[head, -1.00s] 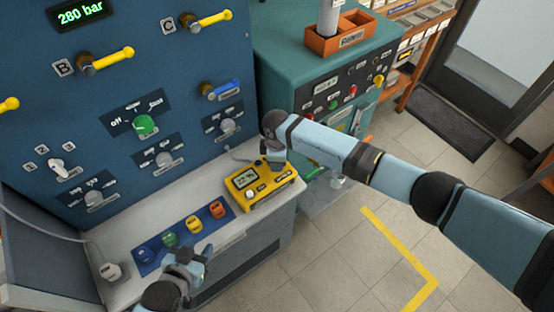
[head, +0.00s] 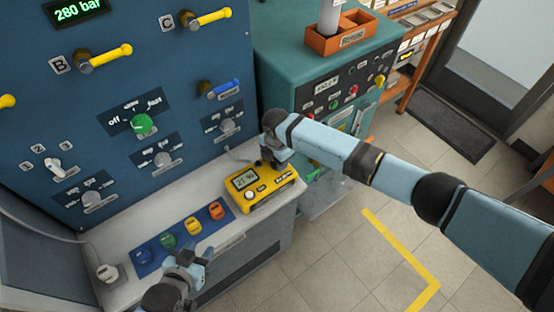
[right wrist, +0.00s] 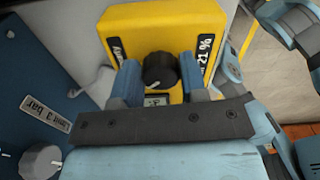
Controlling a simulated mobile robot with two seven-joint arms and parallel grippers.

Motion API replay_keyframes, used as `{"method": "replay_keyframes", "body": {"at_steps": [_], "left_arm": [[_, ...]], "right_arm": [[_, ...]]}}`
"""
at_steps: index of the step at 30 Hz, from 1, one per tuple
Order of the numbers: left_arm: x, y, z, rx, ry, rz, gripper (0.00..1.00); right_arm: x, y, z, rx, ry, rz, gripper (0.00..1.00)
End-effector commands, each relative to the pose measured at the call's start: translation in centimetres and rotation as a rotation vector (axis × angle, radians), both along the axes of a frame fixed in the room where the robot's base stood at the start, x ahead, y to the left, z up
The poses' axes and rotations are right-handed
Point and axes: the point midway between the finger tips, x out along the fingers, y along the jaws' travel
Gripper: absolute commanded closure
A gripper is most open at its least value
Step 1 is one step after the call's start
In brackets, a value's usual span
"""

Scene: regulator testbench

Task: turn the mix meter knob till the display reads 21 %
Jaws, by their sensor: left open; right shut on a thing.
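The yellow mix meter (head: 262,186) stands at the right end of the bench. Its grey display (head: 245,179) shows small digits that look like 21 %, but they are too small to be certain. My right gripper (head: 272,164) reaches down over the meter's back right part and hides the knob there. In the right wrist view, the black knob (right wrist: 160,70) with a white pointer mark sits between the two blue fingers of this gripper (right wrist: 160,78), which is shut on it. My left gripper (head: 193,262) is open and empty near the bench's front edge.
Blue, green, yellow and orange items (head: 192,225) stand in a row on a blue mat left of the meter. The blue panel (head: 190,110) with levers and knobs rises behind. A teal cabinet (head: 290,60) stands to the right. Floor in front is clear.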

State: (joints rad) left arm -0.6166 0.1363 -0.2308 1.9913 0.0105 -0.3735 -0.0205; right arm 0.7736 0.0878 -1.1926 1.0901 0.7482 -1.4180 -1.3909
Motion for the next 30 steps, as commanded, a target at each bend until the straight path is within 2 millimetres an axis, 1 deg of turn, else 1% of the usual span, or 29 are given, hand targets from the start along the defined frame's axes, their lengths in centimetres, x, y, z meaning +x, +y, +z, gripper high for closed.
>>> {"method": "replay_keyframes", "body": {"at_steps": [7,19,20,21,23,30], "left_arm": [[0.02,0.00,-0.08,0.001,0.000,-0.001,0.57],[0.03,0.02,-0.08,0.001,-0.001,-0.001,0.57],[0.03,0.02,-0.08,0.001,-0.001,-0.001,0.57],[0.03,0.02,-0.08,0.001,-0.001,-0.001,0.57],[0.03,0.03,-0.08,0.001,-0.001,-0.001,0.57],[0.04,0.04,-0.08,0.001,-0.001,-0.001,0.57]], "right_arm": [[0.01,0.05,0.04,0.001,0.000,0.049,0.84],[0.01,0.06,0.06,0.001,0.000,0.055,0.84],[0.01,0.06,0.06,0.001,0.000,0.055,0.58],[0.02,0.06,0.06,0.001,0.000,0.055,0.49],[0.02,0.06,0.06,0.001,0.000,0.055,0.35],[0.02,0.04,0.04,0.000,0.000,0.055,0.35]]}}
